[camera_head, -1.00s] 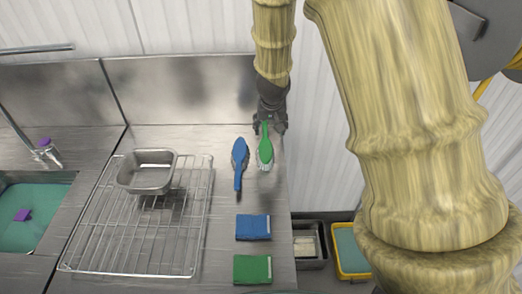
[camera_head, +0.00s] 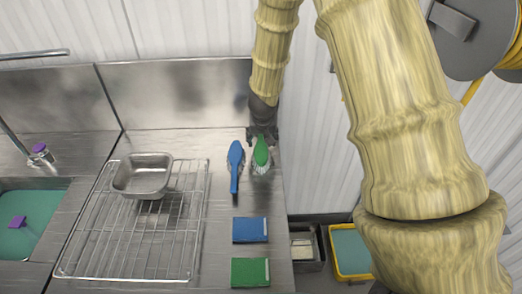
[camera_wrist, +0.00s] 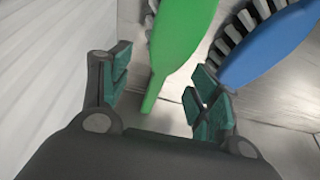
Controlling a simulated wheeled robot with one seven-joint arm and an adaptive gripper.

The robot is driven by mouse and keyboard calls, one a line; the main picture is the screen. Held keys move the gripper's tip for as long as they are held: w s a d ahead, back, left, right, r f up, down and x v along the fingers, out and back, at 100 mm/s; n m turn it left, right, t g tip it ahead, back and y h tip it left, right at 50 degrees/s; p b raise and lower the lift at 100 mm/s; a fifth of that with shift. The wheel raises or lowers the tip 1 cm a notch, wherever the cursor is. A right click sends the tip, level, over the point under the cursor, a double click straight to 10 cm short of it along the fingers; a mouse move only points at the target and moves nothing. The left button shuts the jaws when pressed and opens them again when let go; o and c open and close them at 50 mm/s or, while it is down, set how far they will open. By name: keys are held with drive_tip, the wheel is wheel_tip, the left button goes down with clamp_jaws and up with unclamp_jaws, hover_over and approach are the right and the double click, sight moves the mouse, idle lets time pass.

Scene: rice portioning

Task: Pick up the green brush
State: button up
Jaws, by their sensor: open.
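The green brush (camera_head: 261,153) lies on the steel counter near its right edge, bristles toward the front in the head view. In the wrist view the green brush (camera_wrist: 176,45) shows its broad head at the top and its narrow handle reaching down between my fingers. My gripper (camera_head: 262,134) is at the handle end of the brush. In the wrist view my gripper (camera_wrist: 155,90) is open, with green-padded fingers on either side of the handle and gaps showing on both sides. The handle end is partly hidden by my gripper in the head view.
A blue brush (camera_head: 235,166) lies close on the left. A wire rack (camera_head: 130,245) holds a metal pan (camera_head: 143,177). Blue (camera_head: 250,230) and green (camera_head: 250,272) cloths lie in front. The wall stands behind, and bins (camera_head: 350,252) sit below the counter's right edge.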

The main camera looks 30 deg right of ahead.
sight(261, 141)
drive_tip(key=shift+x, duration=2)
drive_tip(key=shift+w+a, duration=0.1)
drive_tip(key=shift+a, duration=0.05)
drive_tip(key=shift+r, duration=0.1)
drive_tip(key=c, duration=1.2)
drive_tip(key=shift+c, duration=0.2)
drive_tip(key=shift+r, duration=0.15)
drive_tip(key=shift+r, duration=1.65)
drive_tip(key=s+a+b, duration=0.1)
drive_tip(key=s+a, duration=0.2)
drive_tip(key=s, duration=0.1)
drive_tip(key=s+a+r+b, duration=0.1)
drive_tip(key=s+a+b, duration=0.1)
drive_tip(key=s+a, duration=0.1)
drive_tip(key=s+a+b, duration=0.2)
drive_tip(key=s+a, duration=0.1)
drive_tip(key=s, duration=0.3)
drive_tip(key=shift+a+r, duration=0.2)
drive_tip(key=shift+a, duration=0.05)
